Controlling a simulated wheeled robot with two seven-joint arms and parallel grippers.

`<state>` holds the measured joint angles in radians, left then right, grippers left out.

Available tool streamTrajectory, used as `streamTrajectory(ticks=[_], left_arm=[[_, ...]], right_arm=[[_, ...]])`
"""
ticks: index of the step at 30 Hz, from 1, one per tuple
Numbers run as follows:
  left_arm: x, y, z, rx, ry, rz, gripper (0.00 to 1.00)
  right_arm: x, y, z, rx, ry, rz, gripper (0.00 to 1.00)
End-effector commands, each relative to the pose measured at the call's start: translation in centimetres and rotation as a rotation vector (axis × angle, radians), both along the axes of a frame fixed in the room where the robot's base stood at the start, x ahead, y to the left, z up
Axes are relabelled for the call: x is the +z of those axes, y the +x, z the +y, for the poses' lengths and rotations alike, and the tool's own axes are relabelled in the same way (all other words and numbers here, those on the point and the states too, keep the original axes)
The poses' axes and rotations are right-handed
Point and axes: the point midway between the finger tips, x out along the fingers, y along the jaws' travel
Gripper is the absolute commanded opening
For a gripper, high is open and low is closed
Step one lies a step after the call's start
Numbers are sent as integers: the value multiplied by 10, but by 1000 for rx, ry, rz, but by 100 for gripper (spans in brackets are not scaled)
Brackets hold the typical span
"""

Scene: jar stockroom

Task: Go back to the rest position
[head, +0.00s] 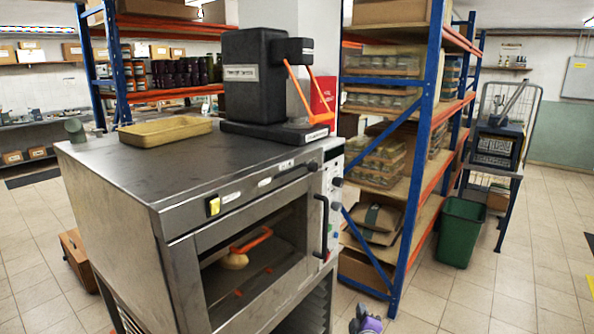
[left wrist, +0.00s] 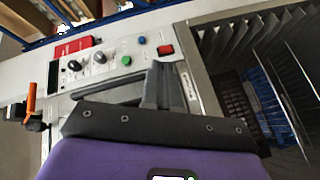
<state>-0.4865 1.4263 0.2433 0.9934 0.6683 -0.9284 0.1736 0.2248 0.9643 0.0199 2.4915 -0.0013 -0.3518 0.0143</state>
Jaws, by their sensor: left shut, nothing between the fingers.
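My left gripper (head: 366,318) shows at the bottom edge of the head view, in front of the oven's right side. It is small there and cut off by the frame. In the left wrist view my left gripper (left wrist: 165,88) has its dark fingers together, with nothing between them, pointing toward the oven's control panel (left wrist: 128,60) with its knobs and coloured buttons. I cannot tell the exact gap to the panel. My right gripper is in neither view.
A steel oven (head: 190,165) stands close in front, its glass door shut. A tan tray (head: 165,131) and a black machine (head: 255,85) with orange levers stand on top. A blue and orange shelf rack (head: 425,150) and a green bin (head: 461,232) are to the right. Floor at far right is clear.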

Motion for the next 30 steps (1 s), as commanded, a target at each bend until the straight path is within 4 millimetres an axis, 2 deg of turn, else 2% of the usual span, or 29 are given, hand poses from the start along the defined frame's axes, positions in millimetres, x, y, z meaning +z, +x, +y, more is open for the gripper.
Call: streamTrajectory(ticks=[1, 4, 8, 11, 14, 16, 20, 21, 24, 27, 30], left_arm=[[-22, 1, 19, -29, 61, 42, 0], [-66, -9, 51, -114, 179, 133, 0], [-126, -39, 100, -230, 311, 276, 0], [-168, -77, 139, -323, 392, 400, 0], [-205, -126, 179, -421, 452, 534, 0], [-227, -168, 206, -492, 480, 632, 0], [-252, -254, 248, -626, 498, 809, 0], [-256, -281, 258, -667, 495, 858, 0], [-258, -341, 277, -755, 477, 964, 0], [-255, -386, 287, -824, 456, 1034, 0], [-252, -413, 292, -866, 438, 1077, 0]], right_arm=[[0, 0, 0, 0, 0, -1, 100], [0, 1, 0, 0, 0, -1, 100], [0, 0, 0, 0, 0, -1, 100], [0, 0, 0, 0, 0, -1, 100], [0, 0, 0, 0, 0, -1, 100], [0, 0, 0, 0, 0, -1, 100], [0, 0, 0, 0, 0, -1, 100], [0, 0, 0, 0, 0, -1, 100], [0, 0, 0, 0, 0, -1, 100], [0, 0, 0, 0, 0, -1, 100], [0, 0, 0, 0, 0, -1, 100]])
